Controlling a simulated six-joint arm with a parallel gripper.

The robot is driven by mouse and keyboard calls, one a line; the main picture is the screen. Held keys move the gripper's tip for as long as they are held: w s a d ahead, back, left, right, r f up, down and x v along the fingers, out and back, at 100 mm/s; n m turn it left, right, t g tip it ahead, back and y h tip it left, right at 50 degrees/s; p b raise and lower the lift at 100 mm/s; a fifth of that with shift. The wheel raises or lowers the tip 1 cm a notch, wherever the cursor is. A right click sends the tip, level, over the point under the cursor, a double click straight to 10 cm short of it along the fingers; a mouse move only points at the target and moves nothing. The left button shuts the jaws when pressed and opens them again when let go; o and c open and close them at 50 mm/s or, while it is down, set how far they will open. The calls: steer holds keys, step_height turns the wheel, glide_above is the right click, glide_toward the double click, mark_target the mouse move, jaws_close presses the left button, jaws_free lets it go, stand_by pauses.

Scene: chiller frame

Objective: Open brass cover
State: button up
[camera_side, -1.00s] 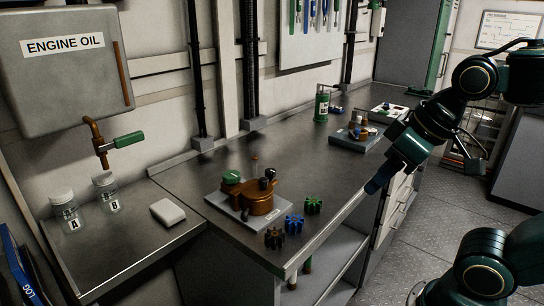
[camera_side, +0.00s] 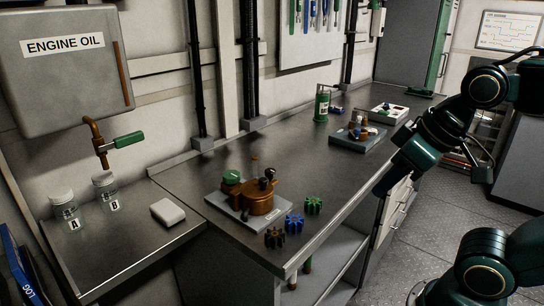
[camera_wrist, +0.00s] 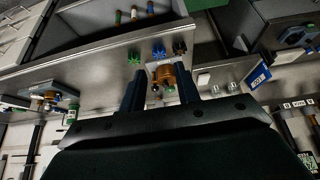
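A brass-coloured pump body with its cover (camera_side: 262,204) sits on a grey plate (camera_side: 227,206) near the bench's front edge. A green cap and dark knobs show on top of it. It also shows in the wrist view (camera_wrist: 166,73), between my fingers in the picture but some way off. My gripper (camera_side: 381,190) is in the air to the right of the pump, by the bench's front edge, and touches nothing. In the wrist view my gripper's two fingers (camera_wrist: 159,84) stand wide apart with nothing held. The cover looks closed, though its edge is too small to see well.
Dark brown (camera_side: 274,238), blue (camera_side: 294,223) and green (camera_side: 313,205) gears stand in front of the pump. The bench top (camera_side: 300,160) between is clear.

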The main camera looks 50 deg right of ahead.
steer(key=w+r+n+g, duration=0.1)
steer(key=w+r+n, duration=0.1)
steer(key=w+r, duration=0.35)
steer(key=n+g, duration=0.5)
steer(key=n, duration=0.2)
glide_above(263, 179)
step_height(263, 179, down, 5)
steer(key=shift+r, duration=0.2)
steer(key=shift+f, duration=0.15)
step_height(263, 179, down, 14)
steer(key=shift+r, duration=0.25)
jaws_close()
